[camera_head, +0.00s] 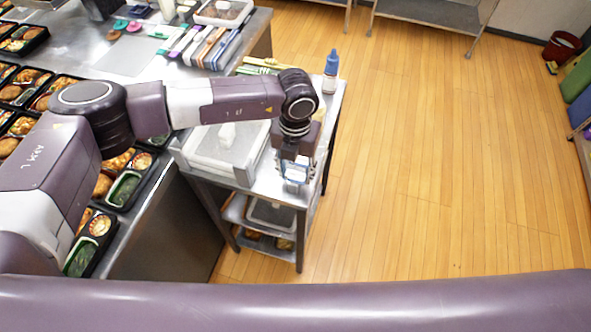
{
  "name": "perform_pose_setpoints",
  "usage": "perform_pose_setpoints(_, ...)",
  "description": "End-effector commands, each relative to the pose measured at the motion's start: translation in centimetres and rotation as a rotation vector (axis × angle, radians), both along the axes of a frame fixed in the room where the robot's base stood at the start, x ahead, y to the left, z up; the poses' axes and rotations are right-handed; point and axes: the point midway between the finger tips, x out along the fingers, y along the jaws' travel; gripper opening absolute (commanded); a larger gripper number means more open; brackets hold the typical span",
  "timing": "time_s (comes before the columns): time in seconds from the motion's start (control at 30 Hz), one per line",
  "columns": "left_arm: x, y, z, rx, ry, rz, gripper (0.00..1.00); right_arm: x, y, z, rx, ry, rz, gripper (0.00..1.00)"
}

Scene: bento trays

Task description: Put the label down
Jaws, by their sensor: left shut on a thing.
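My left gripper (296,183) points down over the right front part of a small steel side table (262,187). It is shut on a small pale piece, which appears to be the label (297,173). The label is largely covered by the fingers, and its print cannot be read. The fingertips are close to the tabletop; I cannot tell if the label touches it. My right gripper is out of view.
A clear lidded container (212,160) stands on the table left of the gripper. A blue-capped bottle (331,72) stands at the table's far right corner. Filled bento trays (122,190) line the counter at left. Open wooden floor (440,150) lies at right.

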Motion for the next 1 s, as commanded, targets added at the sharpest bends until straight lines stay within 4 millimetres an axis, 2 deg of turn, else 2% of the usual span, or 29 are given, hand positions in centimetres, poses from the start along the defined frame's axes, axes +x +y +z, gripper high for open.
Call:
perform_pose_setpoints(0.1,0.0,0.0,0.8,0.000,0.000,-0.001,0.32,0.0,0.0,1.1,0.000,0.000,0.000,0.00)
perform_pose_setpoints(0.17,0.2,-0.1,1.4,-0.003,-0.004,-0.001,0.32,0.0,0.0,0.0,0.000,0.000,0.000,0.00)
perform_pose_setpoints(0.27,0.2,-0.1,3.7,-0.003,-0.006,-0.003,0.32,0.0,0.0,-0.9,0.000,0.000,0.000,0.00)
perform_pose_setpoints(0.5,0.2,-0.1,11.0,-0.002,-0.008,-0.001,0.32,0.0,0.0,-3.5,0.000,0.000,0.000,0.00)
perform_pose_setpoints(0.7,0.1,-0.1,16.3,-0.002,-0.006,0.000,0.32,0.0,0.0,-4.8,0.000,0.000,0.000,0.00)
perform_pose_setpoints(0.83,0.1,-0.1,18.5,-0.001,-0.003,-0.001,0.32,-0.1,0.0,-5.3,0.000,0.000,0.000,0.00)
perform_pose_setpoints(1.0,0.0,0.0,20.0,0.000,-0.001,-0.001,0.32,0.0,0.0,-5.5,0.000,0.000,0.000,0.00)
